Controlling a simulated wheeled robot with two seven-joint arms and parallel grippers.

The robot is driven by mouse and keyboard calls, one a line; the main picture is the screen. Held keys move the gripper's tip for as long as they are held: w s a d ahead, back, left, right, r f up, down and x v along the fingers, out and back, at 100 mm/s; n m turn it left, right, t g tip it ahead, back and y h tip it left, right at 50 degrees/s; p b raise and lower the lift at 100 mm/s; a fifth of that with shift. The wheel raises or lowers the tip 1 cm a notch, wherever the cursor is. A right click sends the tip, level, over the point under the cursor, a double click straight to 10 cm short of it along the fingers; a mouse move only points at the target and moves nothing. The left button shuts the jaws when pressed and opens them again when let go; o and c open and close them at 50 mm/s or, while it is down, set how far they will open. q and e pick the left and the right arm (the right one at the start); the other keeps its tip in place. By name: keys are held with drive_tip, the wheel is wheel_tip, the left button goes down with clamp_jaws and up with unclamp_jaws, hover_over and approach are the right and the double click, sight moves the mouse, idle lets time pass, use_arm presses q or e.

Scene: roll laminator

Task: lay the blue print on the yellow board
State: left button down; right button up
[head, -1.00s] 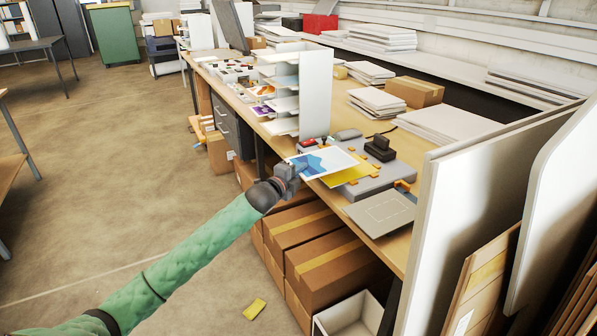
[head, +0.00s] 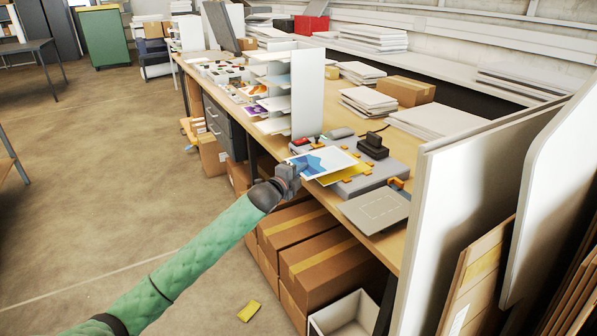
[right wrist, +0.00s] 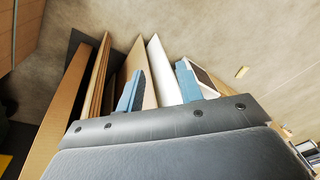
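The blue print (head: 322,162), a white sheet with a blue picture, is in the head view above the near side of the grey laminator bed. My left gripper (head: 292,172) is at the print's left edge and appears shut on it. The yellow board (head: 345,175) lies on the bed, partly hidden under the print. I cannot tell whether print and board touch. In the right wrist view my right gripper (right wrist: 158,90) has its two blue fingers apart with nothing held between them.
The grey laminator (head: 375,180) has orange clips and a black handle. A grey plate (head: 375,210) lies at the table's front edge. A white shelf rack (head: 305,95) stands behind the print. Tall white panels (head: 470,210) lean at right. A yellow piece (head: 249,311) lies on the floor.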

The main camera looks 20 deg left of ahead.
use_arm(q)
drive_tip(key=shift+w+d+f, duration=0.25)
drive_tip(key=shift+w+d, duration=0.1)
drive_tip(key=shift+w, duration=0.05)
drive_tip(key=shift+f+b, duration=0.45)
drive_tip(key=shift+f, duration=0.75)
drive_tip(key=shift+f+b, duration=0.3)
drive_tip(key=shift+f, duration=0.05)
use_arm(e)
drive_tip(key=r, duration=0.1)
drive_tip(key=s+r, duration=0.1)
drive_tip(key=r, duration=0.1)
drive_tip(key=shift+a, duration=0.15)
use_arm(q)
drive_tip(key=shift+f, duration=0.1)
use_arm(e)
drive_tip(key=shift+r, duration=0.2)
